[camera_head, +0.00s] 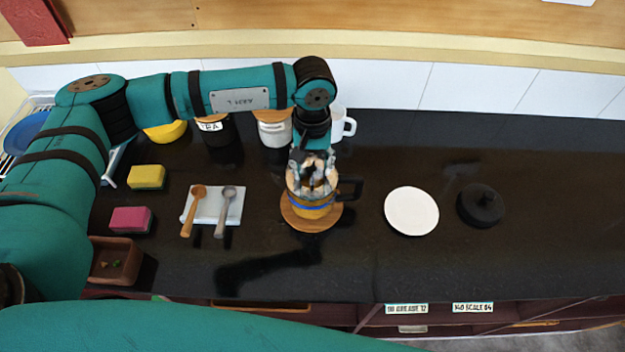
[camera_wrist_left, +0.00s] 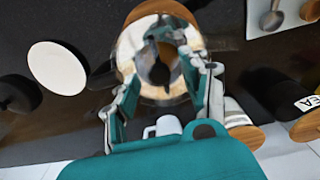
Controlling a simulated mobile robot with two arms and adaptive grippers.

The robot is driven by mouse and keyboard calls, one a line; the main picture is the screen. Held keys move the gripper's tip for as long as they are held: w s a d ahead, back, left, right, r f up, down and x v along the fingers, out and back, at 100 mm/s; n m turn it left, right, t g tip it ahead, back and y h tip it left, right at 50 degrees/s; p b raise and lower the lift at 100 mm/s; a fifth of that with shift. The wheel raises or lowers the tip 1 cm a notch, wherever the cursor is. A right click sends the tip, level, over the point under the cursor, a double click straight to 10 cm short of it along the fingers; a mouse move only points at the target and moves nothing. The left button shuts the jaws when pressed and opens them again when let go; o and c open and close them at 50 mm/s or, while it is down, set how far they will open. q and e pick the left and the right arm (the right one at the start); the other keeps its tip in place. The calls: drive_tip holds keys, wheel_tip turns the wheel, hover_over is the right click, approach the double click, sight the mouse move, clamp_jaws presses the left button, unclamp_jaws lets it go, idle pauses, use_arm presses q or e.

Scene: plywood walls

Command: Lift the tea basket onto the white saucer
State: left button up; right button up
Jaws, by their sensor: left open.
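The white saucer (camera_head: 411,211) lies empty on the dark counter; it also shows at the left of the left wrist view (camera_wrist_left: 57,68). A pot (camera_head: 312,212) with a blue band and a dark handle stands on a round wooden board (camera_head: 292,219), left of the saucer. My left gripper (camera_head: 313,172) points down over the pot's mouth, open. In the left wrist view its fingers reach to both sides of a grey piece with a dark middle (camera_wrist_left: 160,66) inside the mouth, seemingly the tea basket. Whether the fingers touch it, I cannot tell. My right gripper is not in view.
A black lid (camera_head: 480,205) lies right of the saucer. A white rest with two spoons (camera_head: 213,206), sponges (camera_head: 147,177) and a brown box (camera_head: 116,260) are at left. Canisters and a white mug (camera_head: 342,124) stand behind. The counter between pot and saucer is clear.

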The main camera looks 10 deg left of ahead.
use_arm(q)
clamp_jaws()
drive_tip(key=shift+r, duration=0.1)
idle(0.4)
